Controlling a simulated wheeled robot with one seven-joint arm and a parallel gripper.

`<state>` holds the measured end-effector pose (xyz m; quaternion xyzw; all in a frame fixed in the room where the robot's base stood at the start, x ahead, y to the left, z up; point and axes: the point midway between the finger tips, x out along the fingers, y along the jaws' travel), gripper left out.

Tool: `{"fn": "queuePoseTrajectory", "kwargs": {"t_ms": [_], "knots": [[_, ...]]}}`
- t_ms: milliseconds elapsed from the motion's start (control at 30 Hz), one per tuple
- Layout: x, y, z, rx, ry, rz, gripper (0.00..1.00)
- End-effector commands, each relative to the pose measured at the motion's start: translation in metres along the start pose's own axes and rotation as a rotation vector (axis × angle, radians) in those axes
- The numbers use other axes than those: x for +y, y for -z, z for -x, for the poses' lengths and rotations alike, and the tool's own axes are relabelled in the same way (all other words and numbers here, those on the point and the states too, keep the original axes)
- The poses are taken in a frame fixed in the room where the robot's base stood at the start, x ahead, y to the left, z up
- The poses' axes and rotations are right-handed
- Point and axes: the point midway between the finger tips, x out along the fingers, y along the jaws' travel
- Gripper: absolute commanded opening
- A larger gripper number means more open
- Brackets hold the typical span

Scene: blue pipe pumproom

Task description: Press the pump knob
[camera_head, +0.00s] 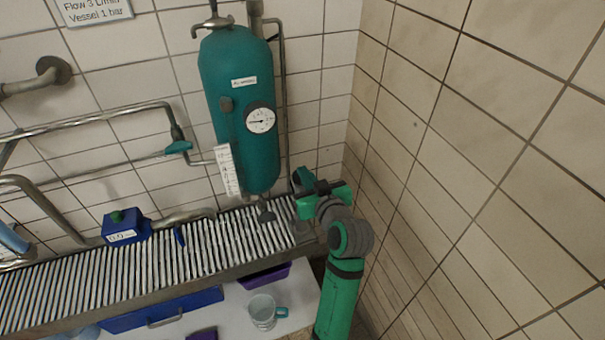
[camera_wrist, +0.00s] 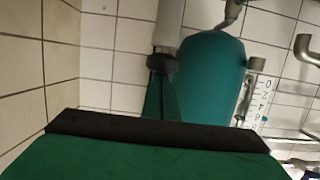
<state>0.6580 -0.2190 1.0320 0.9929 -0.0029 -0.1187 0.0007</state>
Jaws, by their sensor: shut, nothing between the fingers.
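A blue box-shaped pump (camera_head: 125,230) with a white label stands at the back of the slatted metal rack, left of centre in the head view. A green knob (camera_head: 117,216) sits on its top. My gripper (camera_head: 299,180) is shut and empty, far to the right of the knob, near the lower right of the teal vessel. In the wrist view its green and black housing fills the bottom, and neither the pump nor its knob shows there.
The teal vessel (camera_head: 235,100) with a round gauge (camera_head: 261,119) stands between the pump and my gripper; it also shows in the wrist view (camera_wrist: 208,75). Metal pipes (camera_head: 95,123) run along the left wall. A glass mug (camera_head: 263,312) stands below the rack (camera_head: 215,243). A tiled wall (camera_head: 470,160) closes the right.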

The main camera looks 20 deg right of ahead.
Motion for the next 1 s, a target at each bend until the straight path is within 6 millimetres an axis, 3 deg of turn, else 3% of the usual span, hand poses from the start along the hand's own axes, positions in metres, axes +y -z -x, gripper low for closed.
{"fn": "queuePoseTrajectory", "kwargs": {"t_ms": [33,167,467,800,1000], "knots": [[0.001,-0.008,-0.002,-0.017,0.0,-0.004,0.0],[0.0,-0.004,-0.001,-0.017,0.001,-0.004,0.0],[-0.003,0.042,0.009,-0.002,0.004,0.002,0.0],[-0.004,0.039,0.075,0.0,0.005,0.001,0.0],[-0.004,0.039,0.1,-0.001,0.007,0.001,0.0]]}}
